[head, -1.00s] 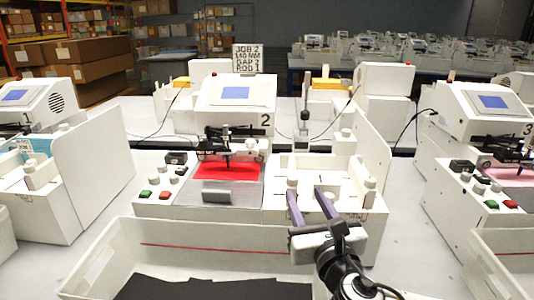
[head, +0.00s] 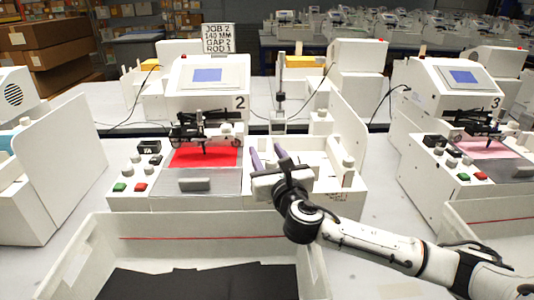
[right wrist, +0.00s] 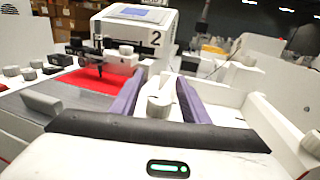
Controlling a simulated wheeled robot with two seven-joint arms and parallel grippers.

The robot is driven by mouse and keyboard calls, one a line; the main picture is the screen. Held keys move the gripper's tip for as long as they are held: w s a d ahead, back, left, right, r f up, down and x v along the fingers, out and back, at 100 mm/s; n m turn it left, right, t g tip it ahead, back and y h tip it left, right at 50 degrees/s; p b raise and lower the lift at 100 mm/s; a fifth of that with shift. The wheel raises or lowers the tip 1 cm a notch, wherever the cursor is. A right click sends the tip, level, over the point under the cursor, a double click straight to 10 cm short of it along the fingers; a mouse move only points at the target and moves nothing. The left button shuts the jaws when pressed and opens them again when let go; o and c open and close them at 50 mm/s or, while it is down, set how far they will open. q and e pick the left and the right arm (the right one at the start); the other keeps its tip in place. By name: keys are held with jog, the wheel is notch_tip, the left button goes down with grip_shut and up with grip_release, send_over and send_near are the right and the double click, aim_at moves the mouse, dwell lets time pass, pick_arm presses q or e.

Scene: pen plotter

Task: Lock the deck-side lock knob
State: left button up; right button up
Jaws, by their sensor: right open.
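Machine 2 (head: 207,98) is a white plotter with a red sheet (head: 204,156) under its pen carriage. A white side unit (head: 312,185) adjoins its deck on the right. My right gripper (head: 267,154) is over the deck-side edge of this unit, its two purple fingers open and pointing away from me. In the right wrist view, a pale grey knob (right wrist: 160,103), apparently the deck-side lock knob, stands between the spread fingers (right wrist: 159,78), with a gap on each side. In the head view my gripper hides this knob. Another knob (head: 347,168) stands at the unit's right side. My left gripper is not in view.
A white bin (head: 190,222) with dark sheets stands in front. A tall white panel (head: 347,130) rises behind the unit's right side. Green (head: 120,187) and red (head: 140,187) buttons sit left of the deck. A sign (head: 218,38) stands behind machine 2.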

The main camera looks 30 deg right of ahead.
grip_shut()
